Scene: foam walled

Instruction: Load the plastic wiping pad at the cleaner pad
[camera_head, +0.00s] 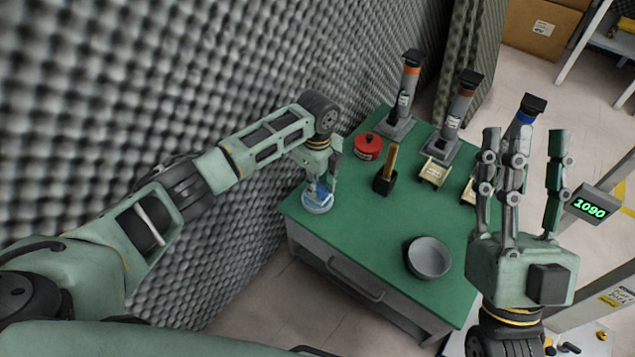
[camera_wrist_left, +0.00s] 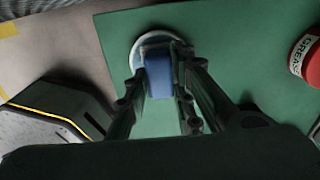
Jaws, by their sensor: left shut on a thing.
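A wiping pad with a blue grip and a round pale base (camera_head: 317,204) is at the table's left corner. It also shows in the left wrist view (camera_wrist_left: 158,72), between my fingers. My left gripper (camera_head: 320,184) points down and is shut on its blue part. I cannot tell whether the base touches the table. Pale yellowish blocks, possibly the cleaner pads, sit by the dispensers; one (camera_head: 434,172) is at the middle dispenser and another is partly hidden by my right gripper. My right gripper (camera_head: 524,150) is open and empty, fingers upward, at the right.
The green table (camera_head: 350,240) holds a red grease tin (camera_head: 368,147), a black holder with a wooden-handled tool (camera_head: 386,180), a grey bowl (camera_head: 429,258) and three dispensers along the back. The foam wall (camera_head: 200,90) stands close on the left. The table's front left is clear.

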